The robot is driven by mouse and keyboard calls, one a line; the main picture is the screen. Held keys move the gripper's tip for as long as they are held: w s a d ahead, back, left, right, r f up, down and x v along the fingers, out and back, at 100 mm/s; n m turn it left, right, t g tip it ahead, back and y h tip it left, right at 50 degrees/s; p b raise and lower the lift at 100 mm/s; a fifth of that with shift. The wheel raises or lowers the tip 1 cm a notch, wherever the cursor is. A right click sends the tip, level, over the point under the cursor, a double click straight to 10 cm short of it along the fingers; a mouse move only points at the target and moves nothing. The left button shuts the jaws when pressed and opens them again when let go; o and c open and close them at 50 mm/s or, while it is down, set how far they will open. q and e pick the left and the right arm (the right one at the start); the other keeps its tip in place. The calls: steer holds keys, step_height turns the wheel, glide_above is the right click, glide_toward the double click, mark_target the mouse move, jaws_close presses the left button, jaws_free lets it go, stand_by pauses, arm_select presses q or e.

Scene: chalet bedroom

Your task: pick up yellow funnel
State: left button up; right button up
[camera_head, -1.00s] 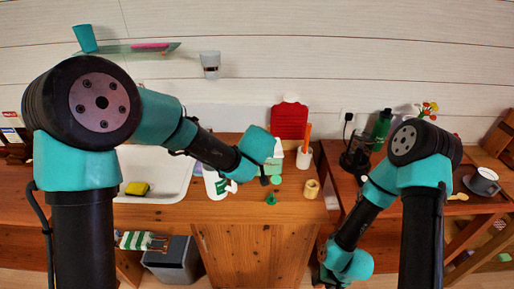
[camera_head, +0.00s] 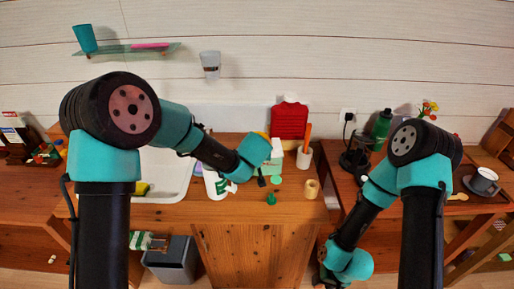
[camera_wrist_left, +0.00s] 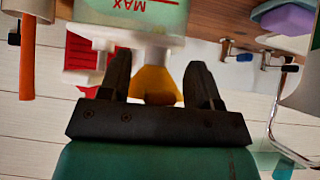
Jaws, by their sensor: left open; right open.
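The yellow funnel (camera_wrist_left: 155,86) shows in the left wrist view, beyond and between the finger tips of my left gripper (camera_wrist_left: 157,68). The fingers stand apart, one on each side of it in the picture; I see no contact. A container marked MAX (camera_wrist_left: 135,14) is close by it, and I cannot tell whether the funnel rests on it. In the head view my left gripper (camera_head: 262,180) hangs over the wooden counter, and the wrist covers most of this spot. My right gripper (camera_head: 325,279) is low, right of the counter front, its fingers barely visible.
A white bottle (camera_head: 216,182) stands left of my left gripper. A green piece (camera_head: 271,199) and a tan roll (camera_head: 311,188) are on the counter (camera_head: 245,212). A white cup (camera_head: 304,157) holds an orange-handled tool. The sink (camera_head: 175,180) is left.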

stand_by(0.4)
arm_select(q)
steer(key=c, duration=1)
